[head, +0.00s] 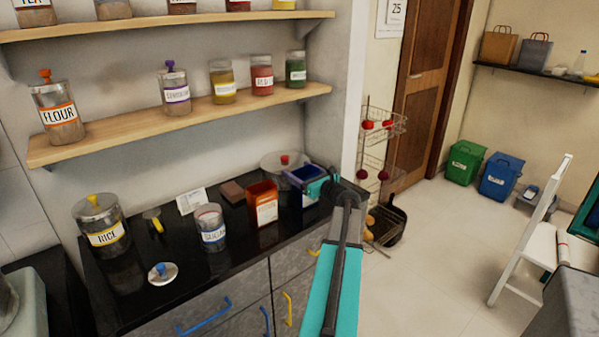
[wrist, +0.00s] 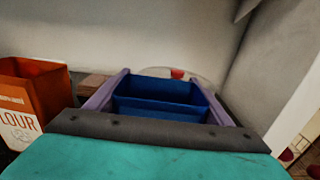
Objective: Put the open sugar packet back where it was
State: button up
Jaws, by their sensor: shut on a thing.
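A dark blue open-topped packet (head: 310,198) is at the right end of the black counter, beside the wall corner. I take it for the open sugar packet; its label is hidden. My gripper (head: 312,181) is shut on its upper part. In the wrist view the blue packet (wrist: 155,105) sits between the two purple fingers, upright with its open top showing. Its lower part is mostly hidden, and I cannot tell whether its base touches the counter. A glass jar labelled SUGAR (head: 212,232) stands on the counter to the left, without a lid.
An open orange packet (head: 263,207), labelled FLOUR in the wrist view (wrist: 25,100), stands just left of the blue one. Behind are a brown block (head: 231,192) and a round glass lid (head: 285,164). A RICE jar (head: 102,229) and a loose lid (head: 162,273) are further left.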

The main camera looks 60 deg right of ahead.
jog(key=shift+f, duration=0.15)
jog(key=o, duration=1.7)
jog(key=shift+s+a, duration=0.1)
jog(key=b+v, duration=0.1)
jog(key=v, duration=1)
jog(key=shift+s+a, duration=0.1)
jog(key=shift+s, duration=0.25)
